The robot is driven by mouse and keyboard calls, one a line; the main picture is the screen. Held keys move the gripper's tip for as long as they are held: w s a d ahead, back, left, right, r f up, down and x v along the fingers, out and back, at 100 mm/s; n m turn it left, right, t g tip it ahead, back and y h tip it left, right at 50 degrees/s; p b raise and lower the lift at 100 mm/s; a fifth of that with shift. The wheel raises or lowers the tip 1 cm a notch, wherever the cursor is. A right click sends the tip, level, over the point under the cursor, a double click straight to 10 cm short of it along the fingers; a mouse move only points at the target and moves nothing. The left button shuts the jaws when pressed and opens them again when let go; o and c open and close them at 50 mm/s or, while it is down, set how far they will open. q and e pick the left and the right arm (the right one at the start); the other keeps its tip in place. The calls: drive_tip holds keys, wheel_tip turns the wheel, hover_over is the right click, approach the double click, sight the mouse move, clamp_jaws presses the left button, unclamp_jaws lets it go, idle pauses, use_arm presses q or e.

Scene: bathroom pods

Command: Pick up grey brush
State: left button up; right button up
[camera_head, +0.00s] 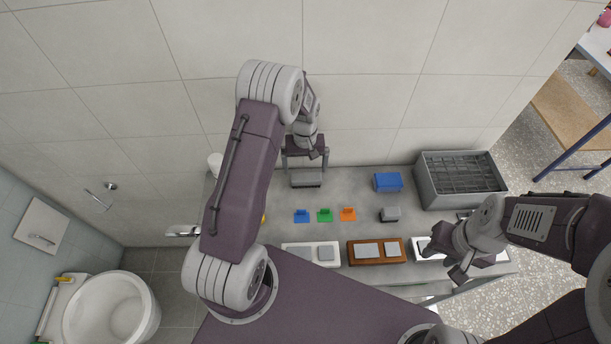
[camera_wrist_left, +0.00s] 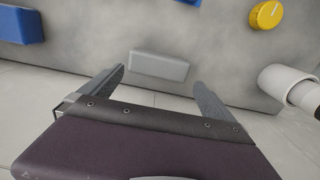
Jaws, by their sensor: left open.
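The grey brush (camera_head: 307,178) lies at the back of the grey counter, near the wall. It looks like a plain grey block. In the left wrist view, the grey brush (camera_wrist_left: 158,67) lies just beyond the fingertips, in line with the gap between them. My left gripper (camera_head: 305,162) is open and empty, above and by the wall side of the brush. Its two spread fingers also show in the left wrist view (camera_wrist_left: 160,77). My right gripper (camera_head: 447,268) is low over the counter's front right, and its jaws are unclear.
A blue block (camera_head: 387,182) and a smaller grey block (camera_head: 390,214) lie to the right. Blue, green and orange pieces (camera_head: 324,215) sit mid-counter. A grey crate (camera_head: 430,192) stands at the right. In the left wrist view, a yellow knob (camera_wrist_left: 267,14) and a white cylinder (camera_wrist_left: 290,84) are at the right.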

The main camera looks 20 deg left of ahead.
sight(306, 176)
use_arm(q)
drive_tip(key=shift+d, duration=0.15)
drive_tip(key=f, duration=0.3)
drive_tip(key=f+p, duration=0.1)
drive_tip(key=shift+s+d+f, duration=0.2)
drive_tip(key=shift+s+f, duration=0.1)
drive_tip(key=shift+s, duration=0.05)
drive_tip(key=shift+w+a+f, duration=0.1)
drive_tip(key=shift+f, duration=0.15)
drive_tip(key=shift+r, duration=0.1)
drive_tip(key=c, duration=1)
drive_tip(key=shift+c, duration=0.2)
wheel_tip(306, 176, up, 10)
drive_tip(key=shift+r+b, duration=0.1)
drive_tip(key=shift+b, duration=0.35)
